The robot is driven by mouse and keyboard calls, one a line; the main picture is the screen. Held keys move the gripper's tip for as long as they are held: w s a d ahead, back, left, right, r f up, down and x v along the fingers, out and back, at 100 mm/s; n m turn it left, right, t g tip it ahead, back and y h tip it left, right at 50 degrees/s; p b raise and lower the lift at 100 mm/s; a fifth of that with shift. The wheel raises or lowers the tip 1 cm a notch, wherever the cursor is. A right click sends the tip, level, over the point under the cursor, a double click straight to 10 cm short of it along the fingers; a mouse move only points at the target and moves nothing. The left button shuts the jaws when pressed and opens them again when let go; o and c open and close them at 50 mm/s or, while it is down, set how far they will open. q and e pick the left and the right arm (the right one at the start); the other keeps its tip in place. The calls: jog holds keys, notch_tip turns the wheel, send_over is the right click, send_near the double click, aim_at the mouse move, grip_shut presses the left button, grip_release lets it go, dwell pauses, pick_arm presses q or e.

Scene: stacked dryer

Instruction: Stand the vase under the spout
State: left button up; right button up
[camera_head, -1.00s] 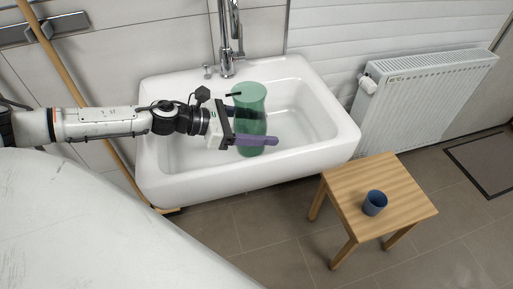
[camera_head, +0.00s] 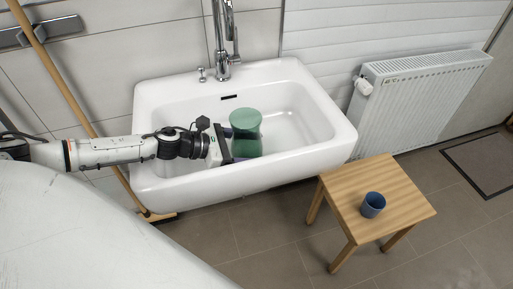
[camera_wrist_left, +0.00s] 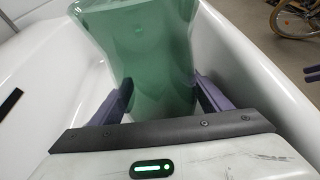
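The green translucent vase (camera_head: 246,123) is upright inside the white sink, forward of the tap (camera_head: 222,60). It also shows in the left wrist view (camera_wrist_left: 155,45). My left gripper (camera_head: 240,147) reaches in from the left, low in the basin. Its purple fingers (camera_wrist_left: 165,92) lie on both sides of the vase's narrow waist and appear closed on it. The vase's base is hidden, so I cannot tell whether it touches the basin. My right gripper is not in view.
The sink's front rim (camera_head: 290,168) is close to my left gripper. A wooden stool (camera_head: 405,205) with a blue cup (camera_head: 373,205) stands at right. A radiator (camera_head: 415,100) is on the wall. A wooden pole (camera_head: 70,85) leans left of the sink.

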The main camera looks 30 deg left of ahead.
aim_at(232, 147)
pick_arm(q)
jog(key=shift+o, duration=0.9)
jog(key=shift+r, duration=0.25)
jog(key=shift+s+a, duration=0.25)
jog(key=v, duration=0.5)
jog(key=shift+s+b, duration=0.25)
jog(key=shift+b, duration=0.05)
jog(key=p+v, duration=0.1)
jog(key=v, duration=0.2)
jog(key=shift+s+a+r, duration=0.2)
jog(key=shift+a+r, duration=0.05)
jog(key=shift+p+v, duration=0.7)
jog(key=shift+v, duration=0.4)
